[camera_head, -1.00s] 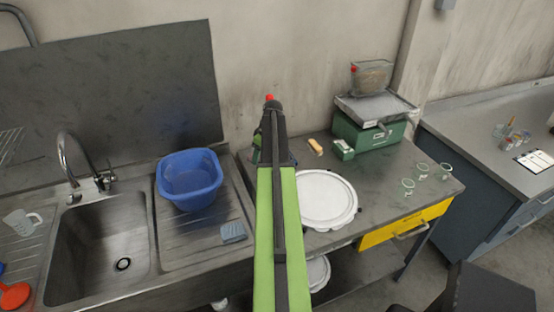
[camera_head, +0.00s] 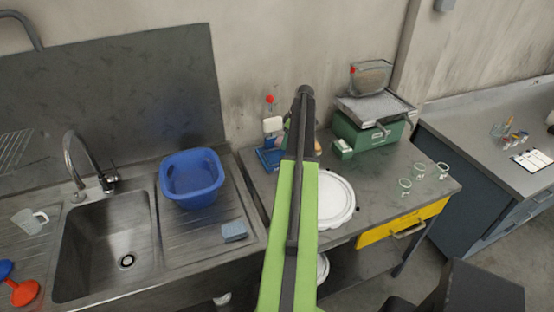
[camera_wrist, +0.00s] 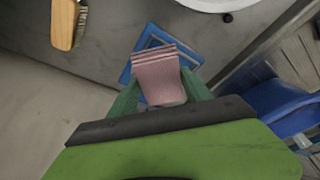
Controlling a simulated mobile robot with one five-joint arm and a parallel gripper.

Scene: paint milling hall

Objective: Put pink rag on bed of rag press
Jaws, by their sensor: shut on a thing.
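The pink rag (camera_wrist: 158,78) is held between the green fingers of my gripper (camera_wrist: 160,97) in the wrist view. Its striped folded end points away from my gripper. The rag press has a blue base (camera_wrist: 153,36), partly hidden below and beyond the rag; I cannot tell whether the rag touches it. In the head view, the rag press (camera_head: 268,157) stands on the bench near the wall, left of my arm, with a white plate and a red knob. My arm hides the rag and fingers in the head view.
A blue tub (camera_head: 191,180) and a blue sponge (camera_head: 234,231) are by the sink on the left. A white round lid (camera_head: 336,203) lies right of my arm. A green scale (camera_head: 370,134) stands behind. A wooden-handled brush (camera_wrist: 65,24) lies near the press.

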